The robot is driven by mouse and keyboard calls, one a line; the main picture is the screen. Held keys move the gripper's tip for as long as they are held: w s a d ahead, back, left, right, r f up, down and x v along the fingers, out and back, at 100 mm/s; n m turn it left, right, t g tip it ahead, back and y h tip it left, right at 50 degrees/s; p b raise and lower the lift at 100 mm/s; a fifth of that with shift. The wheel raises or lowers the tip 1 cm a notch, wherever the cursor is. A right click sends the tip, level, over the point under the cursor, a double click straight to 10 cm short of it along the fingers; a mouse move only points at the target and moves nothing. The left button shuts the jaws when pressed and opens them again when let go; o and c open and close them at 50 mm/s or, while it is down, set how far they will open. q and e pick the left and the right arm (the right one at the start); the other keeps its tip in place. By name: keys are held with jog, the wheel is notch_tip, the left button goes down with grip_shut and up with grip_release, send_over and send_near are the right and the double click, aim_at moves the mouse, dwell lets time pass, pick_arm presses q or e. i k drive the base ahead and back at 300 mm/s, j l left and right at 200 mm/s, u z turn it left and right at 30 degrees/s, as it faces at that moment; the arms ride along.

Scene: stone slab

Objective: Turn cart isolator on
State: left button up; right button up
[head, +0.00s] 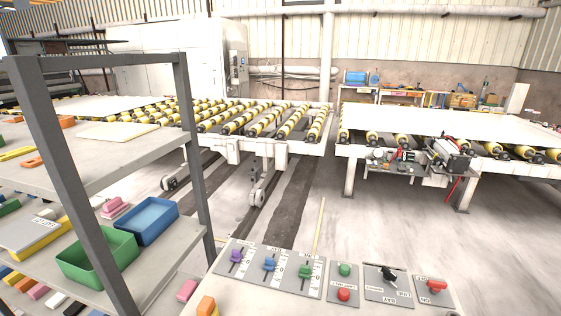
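A control panel (250,294) with several controls lies at the bottom right of the head view. At its right end, a grey plate (402,295) carries a black rotary handle (388,275), and another carries a red handle (437,285). The labels are upside down and too small to read surely, so I cannot tell which handle is the cart isolator or its setting. To the left are a green button (345,269) above a red button (344,294), and purple (236,256), blue (269,264) and green (305,271) levers. Neither gripper is in view.
A grey shelf rack (196,150) stands close at left, holding a green bin (95,262) and a blue bin (147,222). A thin wooden stick (319,228) rises behind the panel. Roller conveyors (262,122) stand further back, with open floor between.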

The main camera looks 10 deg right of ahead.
aim_at(436, 286)
jog(key=z, duration=1.55)
